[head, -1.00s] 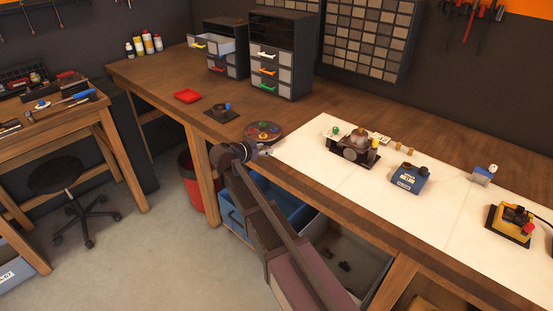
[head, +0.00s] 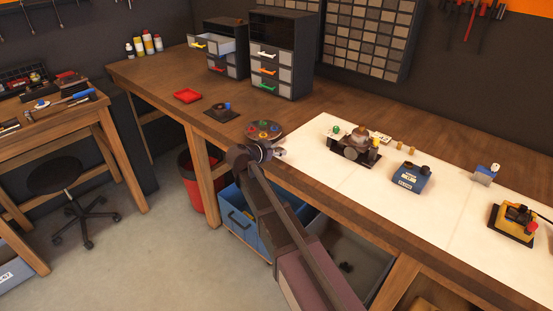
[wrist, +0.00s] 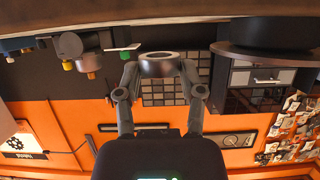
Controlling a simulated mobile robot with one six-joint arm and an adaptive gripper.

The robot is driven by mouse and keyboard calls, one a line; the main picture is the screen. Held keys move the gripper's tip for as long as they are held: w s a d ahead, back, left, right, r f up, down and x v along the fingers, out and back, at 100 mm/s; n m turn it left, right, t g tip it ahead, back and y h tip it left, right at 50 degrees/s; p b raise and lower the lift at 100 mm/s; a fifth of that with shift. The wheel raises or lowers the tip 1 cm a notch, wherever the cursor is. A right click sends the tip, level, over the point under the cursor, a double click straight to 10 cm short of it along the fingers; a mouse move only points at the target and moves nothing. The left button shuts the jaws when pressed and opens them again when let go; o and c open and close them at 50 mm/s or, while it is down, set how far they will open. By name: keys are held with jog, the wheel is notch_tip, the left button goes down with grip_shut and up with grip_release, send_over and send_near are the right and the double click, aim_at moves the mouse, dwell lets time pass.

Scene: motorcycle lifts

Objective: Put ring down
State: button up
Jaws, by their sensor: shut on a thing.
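My gripper (head: 275,152) is over the front edge of the workbench, at the left end of the white mat and just in front of the round tray with coloured spots. In the wrist view, which is upside down, my gripper (wrist: 160,72) has its two fingers closed on a grey metal ring (wrist: 158,58). The ring sits between the fingertips, with its hole partly visible. In the head view the ring is too small to make out clearly at the gripper's tip.
The white mat (head: 350,190) carries a motor-like assembly (head: 355,145), a blue box (head: 411,177) and a yellow device (head: 514,222). The round tray (head: 264,131) and a dark plate with a blue knob (head: 221,113) stand left. Bare mat lies between gripper and assembly.

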aim_at(277, 161)
jog(key=shift+f+b, duration=0.95)
jog(key=shift+f, duration=0.4)
jog(key=shift+f, duration=0.15)
jog(key=o, duration=1.2)
jog(key=shift+c, duration=0.2)
jog(key=shift+r, duration=0.25)
jog(key=shift+s+a+r, duration=0.1)
jog(key=shift+s+a, duration=0.1)
jog(key=shift+s, duration=0.05)
jog(key=p+v, duration=0.4)
jog(key=v, duration=0.7)
jog(key=shift+p, duration=0.35)
jog(key=shift+a+r, duration=0.1)
